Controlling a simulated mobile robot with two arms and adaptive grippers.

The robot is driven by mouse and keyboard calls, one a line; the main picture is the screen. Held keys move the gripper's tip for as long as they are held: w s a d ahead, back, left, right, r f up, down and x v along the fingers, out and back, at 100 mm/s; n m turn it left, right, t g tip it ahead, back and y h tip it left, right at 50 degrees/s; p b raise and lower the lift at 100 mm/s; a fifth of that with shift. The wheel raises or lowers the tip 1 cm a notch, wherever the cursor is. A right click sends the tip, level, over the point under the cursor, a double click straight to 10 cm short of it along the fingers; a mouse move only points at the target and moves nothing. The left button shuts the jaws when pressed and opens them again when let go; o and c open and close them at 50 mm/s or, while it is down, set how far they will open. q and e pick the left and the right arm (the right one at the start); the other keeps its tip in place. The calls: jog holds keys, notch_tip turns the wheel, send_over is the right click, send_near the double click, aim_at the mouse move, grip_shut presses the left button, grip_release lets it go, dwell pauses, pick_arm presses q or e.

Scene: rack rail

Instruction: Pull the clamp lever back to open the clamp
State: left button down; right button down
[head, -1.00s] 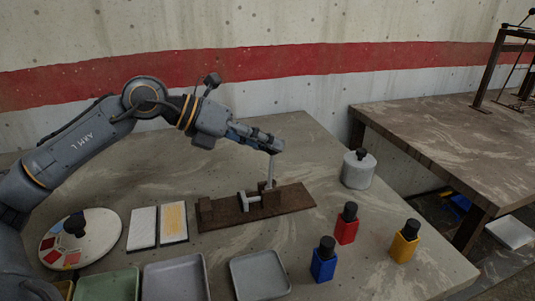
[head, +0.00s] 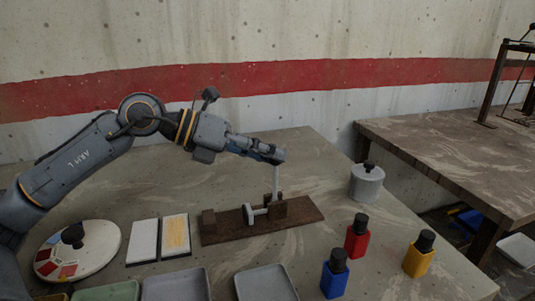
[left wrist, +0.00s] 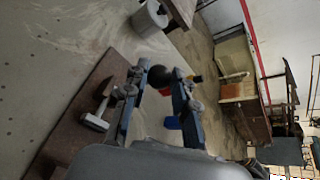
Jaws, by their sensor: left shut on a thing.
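The clamp's grey lever (head: 276,180) stands nearly upright above the clamp's dark brown base board (head: 225,232) on the table. My left gripper (head: 276,156) is at the top of the lever, shut on it. In the left wrist view, the lever's round black knob (left wrist: 160,76) sits between the two fingers. The clamp's light grey bar (head: 252,212) shows low on the board, beside a brown block. The gripper hides the lever's top in the head view. My right gripper is not in view.
Red (head: 357,240), blue (head: 335,278) and yellow (head: 418,256) bottles stand right of the board. A grey lidded pot (head: 366,184) stands behind them. Two flat pads (head: 143,241), a round palette (head: 97,236) and shallow trays (head: 266,285) are left and in front.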

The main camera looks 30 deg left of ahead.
pick_arm(q)
jog(key=shift+s+d+f, duration=0.1)
jog(key=shift+s+f, duration=0.1)
jog(key=shift+f, duration=0.25)
jog(key=c, duration=1.1)
grip_release()
jog(key=shift+o, duration=0.2)
jog(key=shift+r, duration=0.25)
jog(key=shift+a, duration=0.2)
jog(key=v, duration=0.7)
jog(key=shift+s, duration=0.15)
jog(key=shift+a, duration=0.1)
